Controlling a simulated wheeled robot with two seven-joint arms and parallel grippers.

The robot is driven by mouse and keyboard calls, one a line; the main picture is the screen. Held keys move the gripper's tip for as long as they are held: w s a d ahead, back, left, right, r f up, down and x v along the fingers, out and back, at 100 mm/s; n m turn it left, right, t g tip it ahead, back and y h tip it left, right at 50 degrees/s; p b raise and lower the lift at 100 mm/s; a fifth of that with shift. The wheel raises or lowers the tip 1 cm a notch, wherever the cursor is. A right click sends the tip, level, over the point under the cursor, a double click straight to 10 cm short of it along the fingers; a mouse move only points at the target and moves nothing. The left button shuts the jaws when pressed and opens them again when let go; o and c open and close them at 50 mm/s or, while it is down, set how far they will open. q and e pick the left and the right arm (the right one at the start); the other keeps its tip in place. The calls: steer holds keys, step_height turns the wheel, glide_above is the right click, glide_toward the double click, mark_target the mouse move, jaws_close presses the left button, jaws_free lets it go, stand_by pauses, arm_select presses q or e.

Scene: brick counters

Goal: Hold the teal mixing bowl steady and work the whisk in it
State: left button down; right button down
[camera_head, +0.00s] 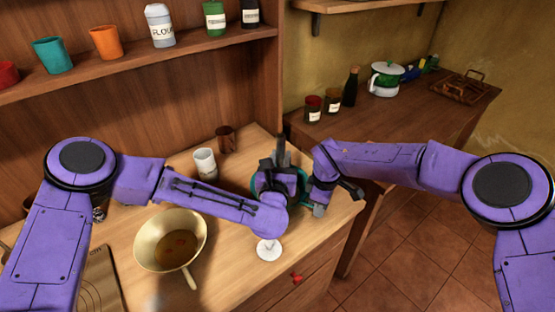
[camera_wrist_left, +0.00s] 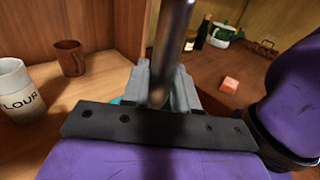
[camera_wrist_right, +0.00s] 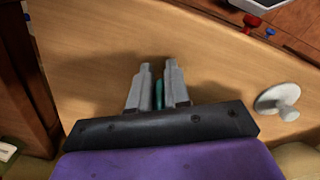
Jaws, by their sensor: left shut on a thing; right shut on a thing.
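The teal mixing bowl (camera_head: 303,179) stands near the right end of the wooden counter, mostly hidden behind my grippers in the head view. My right gripper (camera_wrist_right: 158,90) is shut on its teal wall (camera_wrist_right: 159,96), seen as a thin strip between the fingers. My left gripper (camera_wrist_left: 163,85) is over the bowl and shut on the whisk, whose grey metal handle (camera_wrist_left: 173,40) rises between the fingers. A little teal shows beside the left fingers. The whisk's wire end is hidden.
A brass pan (camera_head: 155,240), a white flour cup (camera_head: 205,164) and a brown mug (camera_head: 226,139) stand left of the bowl. A small white stand-like piece (camera_head: 268,250) is near the front edge. A second counter (camera_head: 420,130) at the right holds jars and a pot.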

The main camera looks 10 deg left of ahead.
mark_target(280, 136)
arm_select(q)
steer(key=shift+r, duration=4.75)
arm_select(e)
steer(key=c, duration=1)
jaws_free()
